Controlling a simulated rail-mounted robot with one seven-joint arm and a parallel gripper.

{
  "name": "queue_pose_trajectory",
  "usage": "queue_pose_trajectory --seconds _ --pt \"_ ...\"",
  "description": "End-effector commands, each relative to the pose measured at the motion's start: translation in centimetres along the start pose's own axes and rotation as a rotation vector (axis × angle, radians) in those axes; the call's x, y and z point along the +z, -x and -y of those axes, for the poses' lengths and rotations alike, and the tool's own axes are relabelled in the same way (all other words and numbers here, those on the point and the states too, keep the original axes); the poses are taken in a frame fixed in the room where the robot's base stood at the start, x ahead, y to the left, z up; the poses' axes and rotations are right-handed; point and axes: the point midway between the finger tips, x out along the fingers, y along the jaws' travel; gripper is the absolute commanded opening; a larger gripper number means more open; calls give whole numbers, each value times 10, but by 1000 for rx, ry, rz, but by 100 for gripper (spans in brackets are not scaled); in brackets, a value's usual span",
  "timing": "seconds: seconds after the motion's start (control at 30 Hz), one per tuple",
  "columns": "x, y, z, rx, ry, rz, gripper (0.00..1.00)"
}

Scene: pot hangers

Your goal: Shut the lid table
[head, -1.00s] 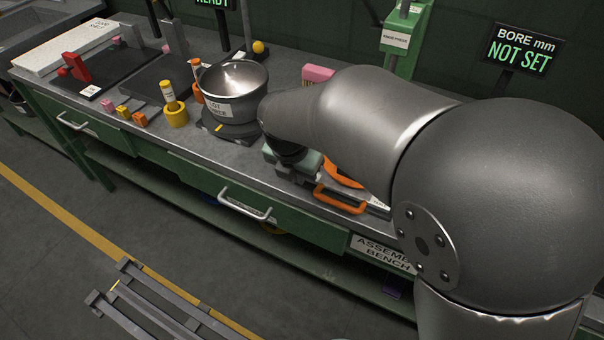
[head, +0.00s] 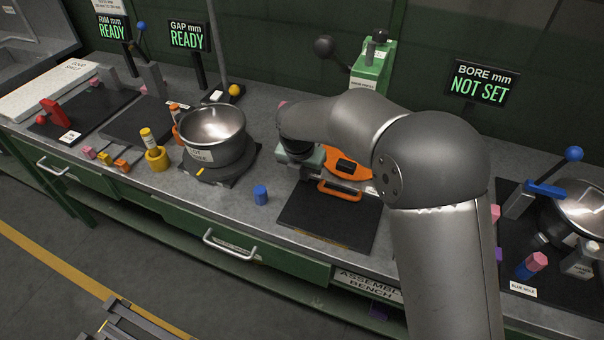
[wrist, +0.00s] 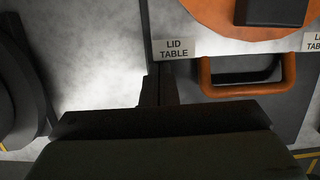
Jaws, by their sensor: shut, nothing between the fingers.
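In the wrist view the "LID TABLE" label (wrist: 174,48) is just beyond my fingers, with the handle (wrist: 247,86) to the right.
A steel pot (head: 214,135) stands on a dark pad to the left. A green press (head: 373,68) stands behind. Another pot (head: 582,208) and a blue-handled fixture are at the right.

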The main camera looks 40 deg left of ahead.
Motion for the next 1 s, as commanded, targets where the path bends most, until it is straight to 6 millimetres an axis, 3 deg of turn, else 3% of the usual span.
queue_pose_trajectory --seconds 0.4,0.67,1.0 --pt "4 2 1 7 -4 15 0" --pt "-36 10 3 3 -4 7 0" --pt "-37 86 3 3 -7 7 0"
